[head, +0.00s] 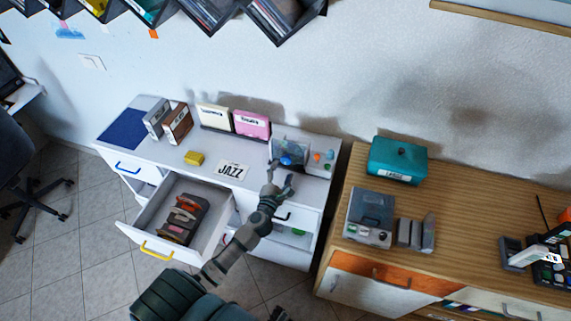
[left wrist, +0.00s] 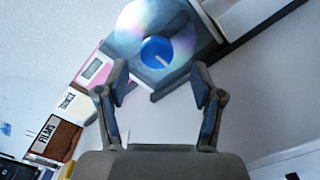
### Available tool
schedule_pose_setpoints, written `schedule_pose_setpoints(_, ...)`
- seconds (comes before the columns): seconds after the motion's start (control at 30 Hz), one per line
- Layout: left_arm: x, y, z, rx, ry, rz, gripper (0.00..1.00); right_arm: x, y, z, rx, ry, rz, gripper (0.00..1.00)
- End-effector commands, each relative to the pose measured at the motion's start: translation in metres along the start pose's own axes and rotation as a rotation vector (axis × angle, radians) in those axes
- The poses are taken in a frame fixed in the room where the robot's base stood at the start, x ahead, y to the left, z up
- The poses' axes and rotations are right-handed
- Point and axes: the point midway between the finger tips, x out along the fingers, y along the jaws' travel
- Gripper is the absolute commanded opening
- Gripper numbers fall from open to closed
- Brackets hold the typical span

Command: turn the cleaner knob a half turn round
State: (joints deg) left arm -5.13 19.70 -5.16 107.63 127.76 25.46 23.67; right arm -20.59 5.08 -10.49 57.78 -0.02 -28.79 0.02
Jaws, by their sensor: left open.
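The cleaner knob is the blue round knob (left wrist: 156,51) with a white mark on it, at the centre of a shiny disc (left wrist: 180,22). In the head view the blue knob (head: 287,160) shows on the grey cleaner (head: 289,147) at the right end of the white cabinet. My left gripper (left wrist: 160,85) is open and empty, its two fingers apart, with the knob seen between and beyond the fingertips. In the head view the left gripper (head: 281,178) is just in front of the cleaner. Whether it touches the knob I cannot tell.
A white cabinet top (head: 215,150) holds a JAZZ card (head: 232,170), a yellow block (head: 194,158) and a pink divider (head: 252,124). An open drawer (head: 147,239) juts out at left. A wooden cabinet with a teal box (head: 398,160) stands at right.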

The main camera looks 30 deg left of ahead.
Motion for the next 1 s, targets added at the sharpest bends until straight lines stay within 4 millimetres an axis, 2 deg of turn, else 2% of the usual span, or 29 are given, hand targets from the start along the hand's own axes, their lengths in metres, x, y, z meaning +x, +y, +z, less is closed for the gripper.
schedule_pose_setpoints(0.1,-0.028,-0.002,-0.001,-0.001,0.002,-0.003,0.67,0.000,0.000,0.000,0.000,0.000,0.000,0.31)
schedule_pose_setpoints(0.33,-0.061,-0.002,-0.002,-0.002,0.003,-0.003,0.67,0.000,0.000,0.000,0.000,-0.001,-0.001,0.31)
schedule_pose_setpoints(0.5,-0.068,-0.002,-0.002,-0.001,0.002,-0.002,0.67,0.000,0.000,0.000,0.000,-0.001,-0.001,0.31)
schedule_pose_setpoints(1.0,-0.068,-0.002,0.000,0.004,-0.005,-0.003,0.67,0.000,0.000,0.001,-0.001,-0.002,0.000,0.31)
